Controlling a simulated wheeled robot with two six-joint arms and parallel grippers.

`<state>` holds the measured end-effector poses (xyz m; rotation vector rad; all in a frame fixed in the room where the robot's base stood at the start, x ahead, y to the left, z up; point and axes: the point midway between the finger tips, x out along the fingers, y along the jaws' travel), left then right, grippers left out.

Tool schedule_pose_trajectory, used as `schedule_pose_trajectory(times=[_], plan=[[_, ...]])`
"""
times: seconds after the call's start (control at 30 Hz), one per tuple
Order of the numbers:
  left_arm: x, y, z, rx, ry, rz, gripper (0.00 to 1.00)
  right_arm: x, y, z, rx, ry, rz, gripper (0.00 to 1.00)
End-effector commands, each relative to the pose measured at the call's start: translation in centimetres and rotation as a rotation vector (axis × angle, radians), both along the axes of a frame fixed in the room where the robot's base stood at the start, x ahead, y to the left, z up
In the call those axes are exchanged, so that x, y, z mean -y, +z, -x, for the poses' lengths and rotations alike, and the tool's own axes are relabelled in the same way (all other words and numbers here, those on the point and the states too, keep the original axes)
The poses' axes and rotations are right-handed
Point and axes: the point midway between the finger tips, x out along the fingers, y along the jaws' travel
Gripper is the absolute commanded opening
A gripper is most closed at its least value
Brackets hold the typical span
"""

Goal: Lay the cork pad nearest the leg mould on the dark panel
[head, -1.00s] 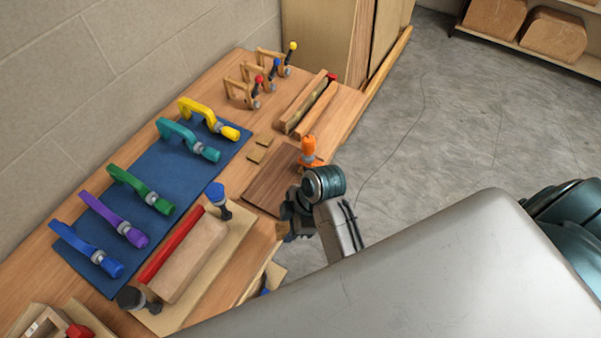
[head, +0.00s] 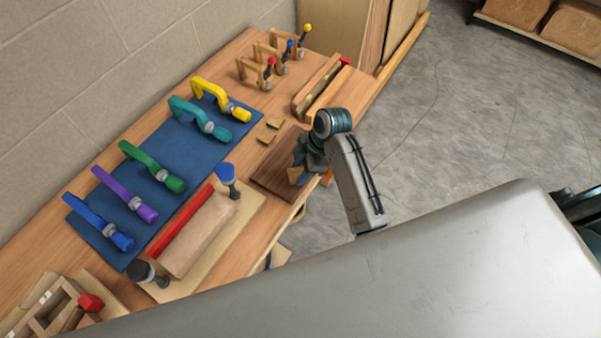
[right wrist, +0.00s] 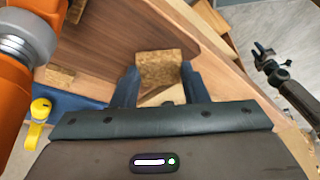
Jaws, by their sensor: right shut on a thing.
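The dark panel (head: 268,172) is a brown wood board near the table's right edge. My right gripper (head: 299,172) is over its right part. In the right wrist view my right gripper (right wrist: 160,88) is shut on a small speckled cork pad (right wrist: 160,68), with the dark panel (right wrist: 105,35) beyond it. I cannot tell whether the pad touches the panel. Two other cork pads, one farther (head: 275,122) and one nearer (head: 267,137), lie on the table behind the panel. I cannot tell for sure which piece is the leg mould. My left gripper is out of view.
A blue mat (head: 180,150) holds several coloured clamps. A board with a pale block (head: 200,238) and a red bar (head: 182,220) lies in front of it. Wooden strips (head: 318,88) lie at the back right. An orange clamp (right wrist: 22,70) stands close in the right wrist view.

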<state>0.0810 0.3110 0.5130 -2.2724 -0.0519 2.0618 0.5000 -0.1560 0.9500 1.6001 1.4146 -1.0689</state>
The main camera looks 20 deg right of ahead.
Motion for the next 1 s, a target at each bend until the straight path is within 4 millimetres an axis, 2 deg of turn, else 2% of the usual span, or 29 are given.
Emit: schedule_pose_trajectory(times=[0.17,0.4,0.73,0.77,0.83,1.0], plan=[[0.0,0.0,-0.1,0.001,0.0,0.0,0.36,0.2,-0.7,-0.5,0.0,-0.001,0.0,0.2],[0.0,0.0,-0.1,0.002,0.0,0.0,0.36,0.1,-3.6,-0.4,-0.001,-0.001,0.0,0.2],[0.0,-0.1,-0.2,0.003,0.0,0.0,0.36,0.1,-3.9,-0.5,0.0,0.0,0.0,0.2],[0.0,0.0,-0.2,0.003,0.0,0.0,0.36,0.1,-3.8,-0.5,0.0,0.0,0.0,0.46],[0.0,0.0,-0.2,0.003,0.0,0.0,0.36,0.1,-3.8,-0.5,0.0,0.0,0.0,0.6],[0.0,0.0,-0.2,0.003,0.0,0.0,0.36,0.1,-3.8,-0.5,0.001,0.0,0.0,0.62]])
